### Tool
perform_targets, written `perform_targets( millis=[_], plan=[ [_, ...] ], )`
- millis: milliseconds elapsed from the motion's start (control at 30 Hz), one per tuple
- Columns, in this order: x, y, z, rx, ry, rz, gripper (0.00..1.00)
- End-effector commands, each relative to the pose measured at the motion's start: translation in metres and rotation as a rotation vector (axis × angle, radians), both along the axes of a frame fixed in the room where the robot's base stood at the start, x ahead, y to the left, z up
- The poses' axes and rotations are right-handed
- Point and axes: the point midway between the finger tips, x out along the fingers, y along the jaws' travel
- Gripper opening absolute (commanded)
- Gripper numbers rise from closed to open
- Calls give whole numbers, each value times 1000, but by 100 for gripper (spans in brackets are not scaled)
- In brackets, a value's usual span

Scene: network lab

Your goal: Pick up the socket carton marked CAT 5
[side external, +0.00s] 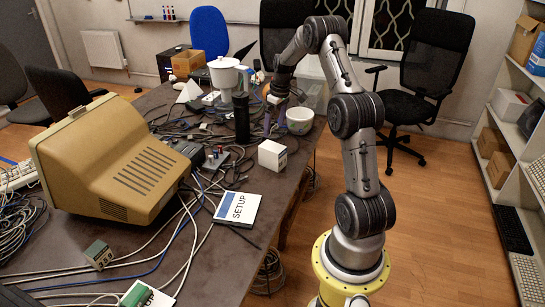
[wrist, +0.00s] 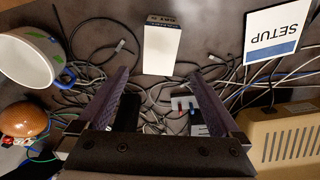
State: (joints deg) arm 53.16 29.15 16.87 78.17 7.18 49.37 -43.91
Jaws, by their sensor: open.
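A white box-shaped carton (side external: 272,155) stands on the dark table near its right edge. It also shows in the wrist view (wrist: 161,50), at the top centre, with small dark upside-down print on its upper end that I cannot read for sure. My gripper (wrist: 158,74) is open and empty, its two purple fingers spread wide. The carton lies ahead of the fingertips, apart from them.
A SETUP booklet (side external: 237,208), a beige monitor (side external: 110,160), a black cylinder (side external: 241,118) and a white pot (side external: 299,121) are around the carton. Tangled cables cover much of the table. Small boxes (side external: 98,254) lie at the front. A brown ball (wrist: 23,118) is beside the pot.

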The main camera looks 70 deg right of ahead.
Motion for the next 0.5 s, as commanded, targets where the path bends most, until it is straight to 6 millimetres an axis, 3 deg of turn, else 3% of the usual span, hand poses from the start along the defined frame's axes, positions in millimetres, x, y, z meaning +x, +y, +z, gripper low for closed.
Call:
perform_targets(
  millis=[167, 500],
  plan=[
    [-6, -6, -14, 4, 2, -21, 100],
    [3, -7, -73, 2, 2, -19, 100]
  ],
)
